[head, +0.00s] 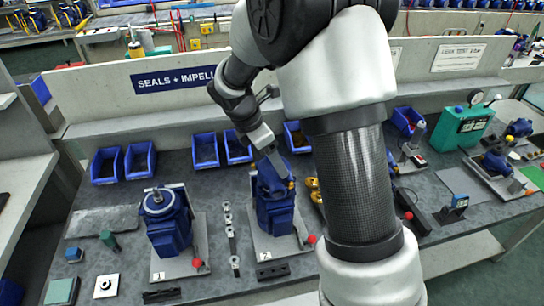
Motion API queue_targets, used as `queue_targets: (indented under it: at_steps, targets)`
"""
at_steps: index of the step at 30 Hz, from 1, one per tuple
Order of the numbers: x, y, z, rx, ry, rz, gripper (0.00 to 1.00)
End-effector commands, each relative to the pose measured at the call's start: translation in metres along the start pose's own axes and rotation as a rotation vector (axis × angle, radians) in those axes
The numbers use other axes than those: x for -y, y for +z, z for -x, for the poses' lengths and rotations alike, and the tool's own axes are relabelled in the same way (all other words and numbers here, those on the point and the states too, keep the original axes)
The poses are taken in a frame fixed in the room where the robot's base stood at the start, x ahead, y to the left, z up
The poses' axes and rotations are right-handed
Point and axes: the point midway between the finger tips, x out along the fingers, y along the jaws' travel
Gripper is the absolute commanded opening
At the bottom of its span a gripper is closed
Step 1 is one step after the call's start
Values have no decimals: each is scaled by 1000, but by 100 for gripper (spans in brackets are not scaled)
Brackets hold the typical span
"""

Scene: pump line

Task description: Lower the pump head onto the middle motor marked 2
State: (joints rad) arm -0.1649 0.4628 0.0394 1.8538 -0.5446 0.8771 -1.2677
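A blue piece (267,178), which looks like the pump head, is at the top of this motor under my gripper (277,168). I cannot tell whether it touches the motor or is held just above it. My gripper points down from the upper left; its fingers are too small and covered to show whether they are shut. The left motor (168,230) has a bare silver top. My arm hides much of the right side.
Blue bins (138,162) line the back of the bench. Small silver parts (232,240) stand in a row between the left and middle motors. A green pump unit (465,127) and another assembly (497,165) are at the right. Yellow parts (313,186) lie close right of the middle motor.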

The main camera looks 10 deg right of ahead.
Motion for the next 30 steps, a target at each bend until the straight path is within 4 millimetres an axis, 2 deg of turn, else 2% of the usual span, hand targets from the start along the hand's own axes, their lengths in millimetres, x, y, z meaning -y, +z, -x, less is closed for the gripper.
queue_targets:
  at_steps: [23,24,27,30]
  targets:
    - [0,-8,-16,-2,0,2,43]
    - [0,-8,-15,-2,0,2,75]
    - [0,-7,-15,-1,0,2,92]
    - [0,-7,-15,-1,0,1,93]
